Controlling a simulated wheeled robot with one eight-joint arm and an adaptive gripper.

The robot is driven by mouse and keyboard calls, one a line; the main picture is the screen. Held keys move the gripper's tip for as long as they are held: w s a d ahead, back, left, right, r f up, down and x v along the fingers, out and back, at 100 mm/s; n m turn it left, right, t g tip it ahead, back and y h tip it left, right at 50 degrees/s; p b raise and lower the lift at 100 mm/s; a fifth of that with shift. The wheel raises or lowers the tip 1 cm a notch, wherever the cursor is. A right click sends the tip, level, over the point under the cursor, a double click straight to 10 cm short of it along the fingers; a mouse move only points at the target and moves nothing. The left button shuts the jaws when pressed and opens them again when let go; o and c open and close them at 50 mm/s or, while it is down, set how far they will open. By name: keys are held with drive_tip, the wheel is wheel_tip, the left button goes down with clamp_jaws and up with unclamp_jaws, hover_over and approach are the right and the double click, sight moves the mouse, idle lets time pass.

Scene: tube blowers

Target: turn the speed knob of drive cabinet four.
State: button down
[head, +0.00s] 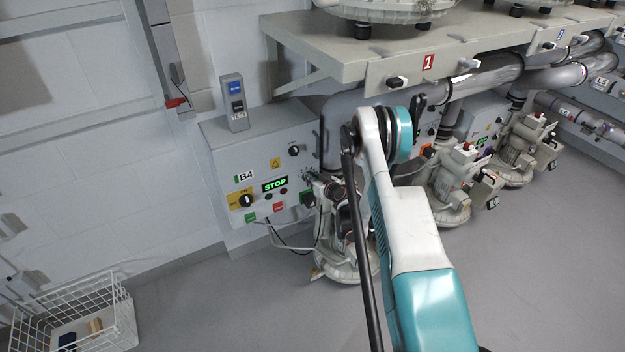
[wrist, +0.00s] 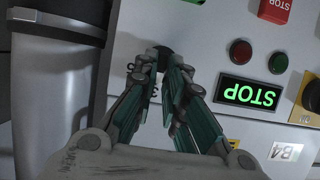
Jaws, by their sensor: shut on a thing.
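Drive cabinet B4 (head: 225,160) is a light grey box on the wall, with a lit green STOP display (head: 274,184). The display shows upside down in the wrist view (wrist: 250,95). The dark speed knob (wrist: 158,53) sits on the cabinet front beside the display, with scale digits around it. My gripper (wrist: 163,64) is shut on this knob, with its fingertips on either side. The fingers hide part of the knob and scale.
Another black knob (head: 294,150) and a yellow-backed rotary switch (head: 246,200) are on the same front. A red lamp (wrist: 241,52) and a green lamp (wrist: 278,62) sit by the display. A grey pipe (wrist: 60,90) runs beside the cabinet. A wire basket (head: 75,310) stands lower left.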

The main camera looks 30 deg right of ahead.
idle(0.4)
drive_tip(key=c, duration=1.7)
unclamp_jaws()
drive_tip(key=shift+o, duration=0.2)
